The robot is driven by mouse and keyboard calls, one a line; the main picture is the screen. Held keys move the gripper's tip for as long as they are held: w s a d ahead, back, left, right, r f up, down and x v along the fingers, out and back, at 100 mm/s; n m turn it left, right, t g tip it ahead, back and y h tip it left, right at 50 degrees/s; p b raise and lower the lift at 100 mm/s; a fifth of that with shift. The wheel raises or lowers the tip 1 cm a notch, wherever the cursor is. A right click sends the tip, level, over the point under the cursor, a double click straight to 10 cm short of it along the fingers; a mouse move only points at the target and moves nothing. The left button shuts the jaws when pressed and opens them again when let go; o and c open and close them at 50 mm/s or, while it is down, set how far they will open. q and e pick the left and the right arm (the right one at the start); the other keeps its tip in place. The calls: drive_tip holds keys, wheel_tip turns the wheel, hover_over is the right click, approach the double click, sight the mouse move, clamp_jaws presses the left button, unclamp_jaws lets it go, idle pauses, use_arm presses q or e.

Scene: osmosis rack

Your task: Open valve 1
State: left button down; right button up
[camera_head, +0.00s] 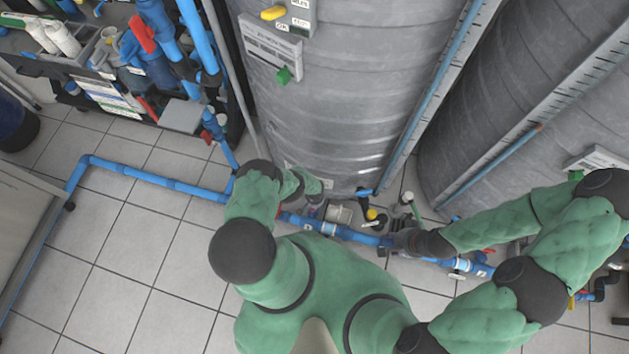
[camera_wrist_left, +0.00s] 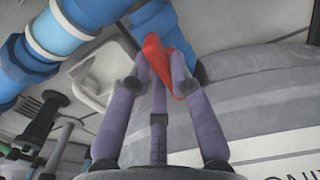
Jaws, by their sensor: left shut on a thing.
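In the left wrist view, a red valve handle (camera_wrist_left: 157,58) sits between the purple fingers of my left gripper (camera_wrist_left: 160,82). The gripper is shut on the handle. A blue pipe (camera_wrist_left: 50,42) with a pale ring runs just left of it. In the head view, the blue floor pipe (camera_head: 312,226) runs along the foot of the grey tank, and my left forearm reaches down toward it. My left fingers and the held handle are mostly hidden there. My right gripper (camera_head: 402,242) is beside the pipe farther right; its fingers are too small and dark to read.
Two big grey tanks (camera_head: 330,95) stand behind the pipe. A yellow-topped fitting (camera_head: 372,214) stands near it. A rack of blue pipes and red-handled valves (camera_head: 143,35) is at upper left. Tiled floor (camera_head: 130,235) is clear at left.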

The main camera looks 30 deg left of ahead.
use_arm(q)
drive_tip(key=shift+n, duration=0.4)
drive_tip(key=c, duration=1.1)
unclamp_jaws()
drive_tip(key=shift+r, duration=0.1)
drive_tip(key=shift+w+r, duration=0.1)
drive_tip(key=shift+r, duration=5.75)
drive_tip(key=shift+s, duration=0.2)
